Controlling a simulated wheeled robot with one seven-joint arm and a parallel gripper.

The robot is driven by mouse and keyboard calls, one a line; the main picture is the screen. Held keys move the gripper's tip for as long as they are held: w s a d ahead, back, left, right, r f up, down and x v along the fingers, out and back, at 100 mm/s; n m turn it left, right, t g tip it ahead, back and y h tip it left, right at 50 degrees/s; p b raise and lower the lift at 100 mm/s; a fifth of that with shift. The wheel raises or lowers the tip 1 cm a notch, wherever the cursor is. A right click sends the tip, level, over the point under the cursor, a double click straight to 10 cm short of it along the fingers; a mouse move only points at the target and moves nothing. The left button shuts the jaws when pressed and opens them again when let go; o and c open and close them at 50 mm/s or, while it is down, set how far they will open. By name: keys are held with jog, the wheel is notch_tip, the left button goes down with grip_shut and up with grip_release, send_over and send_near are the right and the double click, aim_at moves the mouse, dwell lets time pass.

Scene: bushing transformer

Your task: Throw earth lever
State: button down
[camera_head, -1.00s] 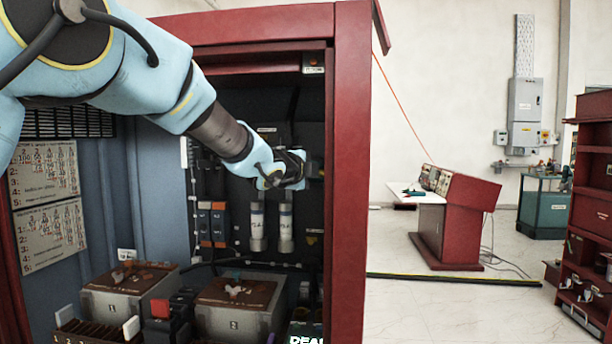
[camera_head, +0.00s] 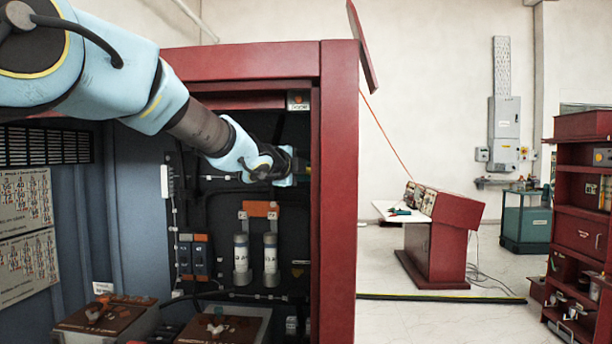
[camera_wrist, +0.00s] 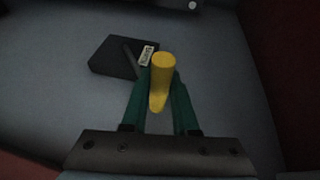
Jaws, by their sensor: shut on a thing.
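In the wrist view, the green fingers of my gripper (camera_wrist: 160,112) are shut on a yellow rod-shaped handle (camera_wrist: 162,80), which I take to be the earth lever's grip. Behind it is a black block (camera_wrist: 112,58) with a dark bar and a small white label (camera_wrist: 147,55), mounted on a grey panel. How the handle joins the block is hidden. In the head view, my gripper (camera_head: 298,166) is inside the red cabinet, high up by its right side wall. The yellow handle cannot be made out there.
The cabinet's red right post (camera_head: 338,200) stands close to my gripper. Below are two white cylinders (camera_head: 270,258) under an orange piece (camera_head: 261,209), and brown-topped boxes (camera_head: 220,328). A red console (camera_head: 440,235) and a shelf (camera_head: 580,230) stand outside on the right.

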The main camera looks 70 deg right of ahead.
jog(key=shift+d+r, duration=0.1)
jog(key=shift+r, duration=0.35)
jog(key=c, duration=1.1)
grip_release()
jog(key=o, duration=0.4)
jog(key=shift+f, duration=0.15)
jog(key=a+b, duration=0.1)
jog(key=a, duration=0.2)
jog(key=a+r+b, duration=0.1)
jog(key=a, duration=0.3)
jog(key=w+a+b, duration=0.1)
jog(key=a, duration=0.2)
jog(key=shift+a+r+b, duration=0.3)
jog(key=shift+b, duration=0.05)
